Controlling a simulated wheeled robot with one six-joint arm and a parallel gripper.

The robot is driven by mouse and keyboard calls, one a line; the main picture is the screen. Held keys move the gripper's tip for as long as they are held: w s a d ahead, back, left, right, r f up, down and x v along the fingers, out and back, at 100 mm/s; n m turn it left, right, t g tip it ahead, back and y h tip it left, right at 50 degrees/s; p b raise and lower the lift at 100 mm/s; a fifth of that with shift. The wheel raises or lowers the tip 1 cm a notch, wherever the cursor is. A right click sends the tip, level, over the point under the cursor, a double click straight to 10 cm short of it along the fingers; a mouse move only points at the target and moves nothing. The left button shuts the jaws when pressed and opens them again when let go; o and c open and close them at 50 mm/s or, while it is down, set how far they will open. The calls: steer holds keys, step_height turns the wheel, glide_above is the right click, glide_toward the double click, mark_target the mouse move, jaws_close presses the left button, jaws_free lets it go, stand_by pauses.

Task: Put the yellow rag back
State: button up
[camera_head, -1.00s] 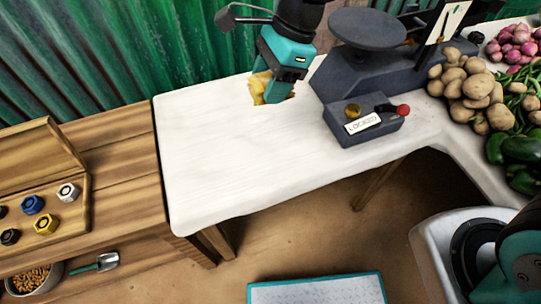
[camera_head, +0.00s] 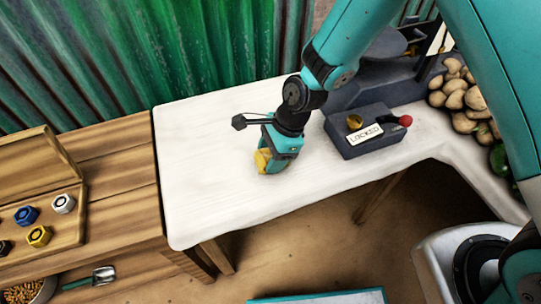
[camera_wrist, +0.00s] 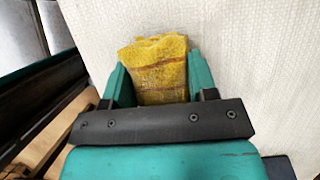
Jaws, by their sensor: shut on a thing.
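The yellow rag (camera_head: 262,160) is bunched between the fingers of my gripper (camera_head: 270,165), over the white tabletop (camera_head: 200,190), left of the locked scale. In the wrist view, the rag (camera_wrist: 158,65) sticks out past both teal fingertips (camera_wrist: 155,82), which press on its two sides. A brownish stripe crosses the rag. I cannot tell whether the rag touches the tabletop or hangs just above it. The rag's far side is hidden by the gripper in the head view.
The scale's grey base (camera_head: 370,130) with a LOCKED label and red knob stands right of my gripper. Potatoes (camera_head: 462,90) lie beyond it. A wooden bench (camera_head: 120,170) with a box of coloured weights (camera_head: 40,215) adjoins on the left. The table's left part is clear.

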steer(key=shift+f, duration=0.35)
steer(key=shift+f, duration=0.1)
steer(key=o, duration=0.9)
steer(key=v, duration=1.2)
steer(key=s+d+r+n, duration=0.3)
steer(key=s+r+n, duration=0.5)
steer(key=n, duration=0.3)
steer(key=s+d+r+n+t, duration=0.1)
steer(key=s+d+r+n, duration=0.3)
steer(key=s+r+n, duration=0.5)
steer(key=shift+s+d+n+p, duration=0.15)
steer(key=shift+s+n+p, duration=0.15)
steer(key=shift+n, duration=0.7)
steer(key=shift+w, duration=0.1)
